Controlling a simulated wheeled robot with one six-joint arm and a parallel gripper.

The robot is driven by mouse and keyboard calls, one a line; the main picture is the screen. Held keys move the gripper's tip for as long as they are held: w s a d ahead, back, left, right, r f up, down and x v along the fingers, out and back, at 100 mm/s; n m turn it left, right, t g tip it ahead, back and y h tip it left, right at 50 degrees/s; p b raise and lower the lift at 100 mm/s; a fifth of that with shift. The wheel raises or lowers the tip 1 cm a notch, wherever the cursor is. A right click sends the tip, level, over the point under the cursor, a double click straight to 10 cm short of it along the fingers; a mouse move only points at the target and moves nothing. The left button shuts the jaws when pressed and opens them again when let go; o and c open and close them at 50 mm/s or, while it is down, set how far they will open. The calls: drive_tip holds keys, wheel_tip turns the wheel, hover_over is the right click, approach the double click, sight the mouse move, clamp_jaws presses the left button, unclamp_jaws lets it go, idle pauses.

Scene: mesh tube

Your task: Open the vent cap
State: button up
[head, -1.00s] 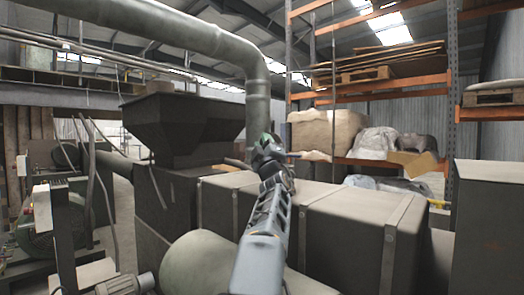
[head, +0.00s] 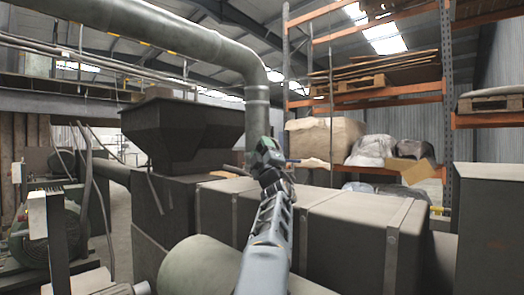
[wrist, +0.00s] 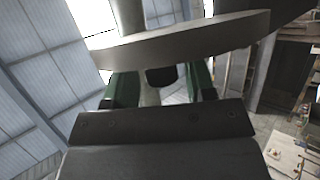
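A grey disc-shaped plate (wrist: 185,38), seen nearly edge-on, spans the upper part of the wrist view. It looks like the vent cap, but I cannot be sure. A small dark block (wrist: 161,77) shows just below the disc. My gripper (wrist: 160,88) has two green fingers, one on each side of this block, with gaps between. The fingers are apart and lie just below the disc in the picture; contact cannot be told. In the head view my gripper (head: 267,150) is small, in front of the big vertical pipe; I cannot make out the cap there.
A large grey pipe (head: 258,105) comes down behind my gripper. A dark hopper (head: 182,130) stands left of it. Long boxy ducting (head: 335,220) and a rounded drum (head: 195,268) lie below. Orange racking (head: 385,84) with pallets and bags stands at the right.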

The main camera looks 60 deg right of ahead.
drive_tip(key=s+a+f+b, duration=0.1)
drive_tip(key=s+a, duration=0.2)
drive_tip(key=s, duration=0.1)
drive_tip(key=s+a+f+b, duration=0.1)
drive_tip(key=s+a, duration=0.2)
drive_tip(key=a, duration=0.1)
drive_tip(key=s+a+f+b, duration=0.1)
drive_tip(key=s+a, duration=0.2)
drive_tip(key=s, duration=0.1)
drive_tip(key=shift+s+a+f, duration=0.15)
drive_tip(key=shift+s+a, duration=0.15)
drive_tip(key=shift+a, duration=0.1)
drive_tip(key=shift+c, duration=0.2)
